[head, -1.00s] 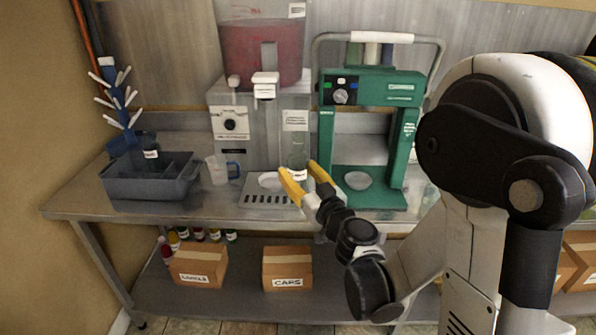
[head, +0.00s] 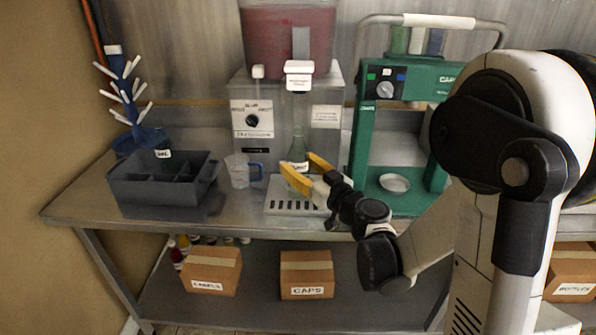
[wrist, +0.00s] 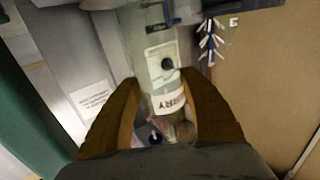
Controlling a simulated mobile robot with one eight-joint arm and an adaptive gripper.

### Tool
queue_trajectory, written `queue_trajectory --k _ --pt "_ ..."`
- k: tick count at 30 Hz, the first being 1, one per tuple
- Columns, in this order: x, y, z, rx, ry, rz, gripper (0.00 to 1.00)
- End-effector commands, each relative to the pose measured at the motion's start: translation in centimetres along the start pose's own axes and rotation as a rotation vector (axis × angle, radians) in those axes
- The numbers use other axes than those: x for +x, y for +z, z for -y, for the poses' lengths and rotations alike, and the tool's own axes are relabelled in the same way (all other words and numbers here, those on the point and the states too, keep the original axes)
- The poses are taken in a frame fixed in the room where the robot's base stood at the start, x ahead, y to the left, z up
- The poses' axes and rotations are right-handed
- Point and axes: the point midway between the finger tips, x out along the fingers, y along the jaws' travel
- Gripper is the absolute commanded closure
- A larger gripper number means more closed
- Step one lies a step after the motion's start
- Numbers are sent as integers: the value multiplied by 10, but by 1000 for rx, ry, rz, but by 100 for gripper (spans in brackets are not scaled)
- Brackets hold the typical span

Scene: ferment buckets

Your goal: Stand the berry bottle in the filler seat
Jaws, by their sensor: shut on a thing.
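The berry bottle (head: 298,148) is clear greenish glass and looks upright in front of the filler, below its spout (head: 299,72). Its label, partly readable as "BERRY", shows in the wrist view (wrist: 169,102). My gripper (head: 303,169) has its yellow fingers shut around the bottle, one on each side. The filler (head: 252,95) has a red-filled tank on top and a slotted drip tray (head: 285,208) at its foot. The round seat on the tray is hidden behind my gripper and the bottle's lower part. I cannot tell whether the bottle touches it.
A measuring jug (head: 238,171) stands just left of the drip tray. The green capper (head: 362,150) stands close on the right. A grey divided crate (head: 165,192) and a blue drying tree (head: 130,95) are at the left. Boxes sit on the lower shelf.

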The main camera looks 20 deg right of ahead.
Motion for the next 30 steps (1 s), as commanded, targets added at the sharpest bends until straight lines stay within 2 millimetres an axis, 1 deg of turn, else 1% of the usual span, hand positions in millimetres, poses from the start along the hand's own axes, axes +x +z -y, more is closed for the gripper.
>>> queue_trajectory --k 9,15,21,30 --pt "34 3 -25 0 -1 0 87" --pt "50 4 -37 0 0 0 87" --pt "58 4 -43 0 0 0 87" --pt "59 5 -44 0 0 0 87"
